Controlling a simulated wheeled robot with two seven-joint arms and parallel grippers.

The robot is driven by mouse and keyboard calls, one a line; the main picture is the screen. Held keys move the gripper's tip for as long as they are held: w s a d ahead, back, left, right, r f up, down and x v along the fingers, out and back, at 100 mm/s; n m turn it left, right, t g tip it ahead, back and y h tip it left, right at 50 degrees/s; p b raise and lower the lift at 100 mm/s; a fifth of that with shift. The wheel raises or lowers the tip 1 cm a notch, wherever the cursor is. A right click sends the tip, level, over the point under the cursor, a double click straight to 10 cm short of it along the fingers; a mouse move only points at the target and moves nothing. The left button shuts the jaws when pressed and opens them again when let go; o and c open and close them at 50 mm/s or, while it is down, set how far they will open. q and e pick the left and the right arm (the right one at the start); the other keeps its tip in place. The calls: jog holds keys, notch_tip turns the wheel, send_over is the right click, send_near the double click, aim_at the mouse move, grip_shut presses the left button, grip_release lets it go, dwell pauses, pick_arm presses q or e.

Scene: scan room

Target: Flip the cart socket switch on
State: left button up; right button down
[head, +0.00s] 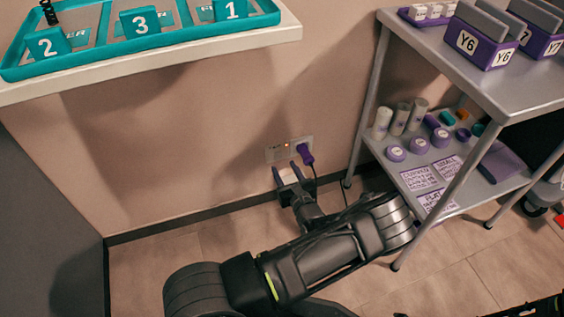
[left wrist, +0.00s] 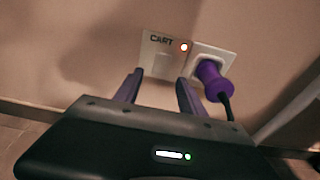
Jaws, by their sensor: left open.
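The cart socket plate (head: 277,153) is on the wall below the teal tray's shelf. In the left wrist view its left half (left wrist: 153,42) is marked CART, with a lit red lamp (left wrist: 184,47) beside the word. A pale switch area (left wrist: 166,64) lies under the label, partly hidden by my fingers; its position is unclear. A purple plug (left wrist: 212,82) sits in the right half; it also shows in the head view (head: 305,153). My left gripper (head: 286,169) is open and empty, its fingertips just below and in front of the switch half. Contact cannot be told. My right gripper is not in view.
The plug's dark cable (head: 317,188) hangs beside my left gripper. A metal cart (head: 481,80) with purple bins and a loaded lower shelf stands close on the right. A shelf (head: 165,55) with a teal tray (head: 150,52) juts out above left. The floor (head: 160,262) at left is clear.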

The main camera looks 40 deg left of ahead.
pick_arm(q)
jog(key=p+v, duration=0.1)
jog(key=v, duration=0.3)
dwell(0.4)
